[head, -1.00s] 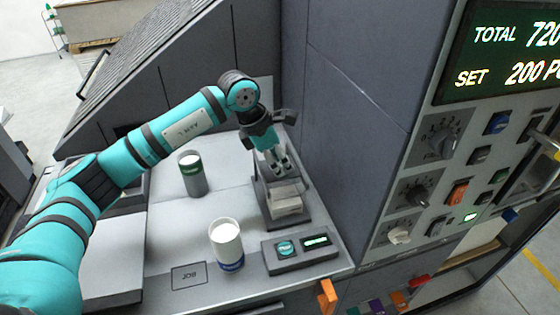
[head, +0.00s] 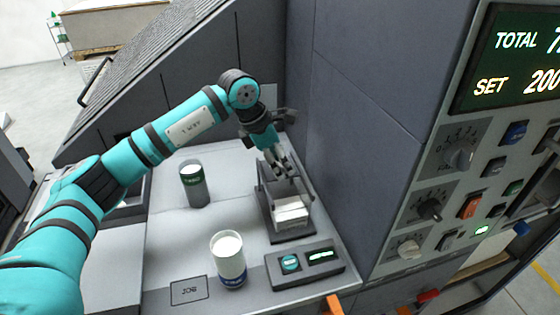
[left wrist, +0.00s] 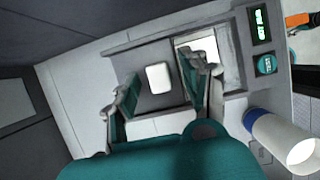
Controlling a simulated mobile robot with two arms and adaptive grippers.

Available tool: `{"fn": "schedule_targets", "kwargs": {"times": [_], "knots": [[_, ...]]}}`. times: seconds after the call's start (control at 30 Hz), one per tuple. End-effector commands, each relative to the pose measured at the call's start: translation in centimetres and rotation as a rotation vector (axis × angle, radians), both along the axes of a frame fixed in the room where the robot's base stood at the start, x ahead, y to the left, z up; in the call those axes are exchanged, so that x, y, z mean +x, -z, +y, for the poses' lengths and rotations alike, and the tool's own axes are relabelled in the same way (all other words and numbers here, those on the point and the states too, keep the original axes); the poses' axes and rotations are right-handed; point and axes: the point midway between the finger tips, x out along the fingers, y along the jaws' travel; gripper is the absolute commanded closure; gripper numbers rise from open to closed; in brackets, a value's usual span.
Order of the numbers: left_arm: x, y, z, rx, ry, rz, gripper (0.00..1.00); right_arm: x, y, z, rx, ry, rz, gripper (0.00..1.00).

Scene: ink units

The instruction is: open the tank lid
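My left gripper (head: 282,172) hangs over the back part of a small dark box-like unit (head: 290,238) on the grey worktop. In the left wrist view the two fingers of the left gripper (left wrist: 166,84) are apart, with a small white block (left wrist: 159,78) showing between them on a dark surface. I cannot tell whether the fingers touch it. A white stack (head: 291,210) lies in the front of the unit. No part is clearly marked as the tank lid, and the gripper hides part of the unit. My right gripper is not in view.
A dark cup with a green label (head: 194,186) and a white cup with a blue label (head: 229,262) stand on the worktop. A button box (head: 305,265) sits in front of the unit. A tall grey wall (head: 365,130) and control panel (head: 465,190) close off the right.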

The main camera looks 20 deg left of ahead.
Motion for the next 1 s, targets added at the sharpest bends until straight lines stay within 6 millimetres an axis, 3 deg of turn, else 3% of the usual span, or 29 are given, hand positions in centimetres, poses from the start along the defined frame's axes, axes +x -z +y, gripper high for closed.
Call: {"fn": "schedule_targets", "kwargs": {"times": [0.23,0.7,1.0], "knots": [[-0.2,-1.0,0.3,0.000,0.001,-0.002,0.54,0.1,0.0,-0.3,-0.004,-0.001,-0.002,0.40],[-2.1,-9.4,3.3,-0.001,-0.001,-0.002,0.54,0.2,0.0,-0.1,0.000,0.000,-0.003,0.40],[-2.6,-11.1,3.9,-0.002,-0.001,0.001,0.54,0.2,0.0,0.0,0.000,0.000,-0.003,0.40]]}}
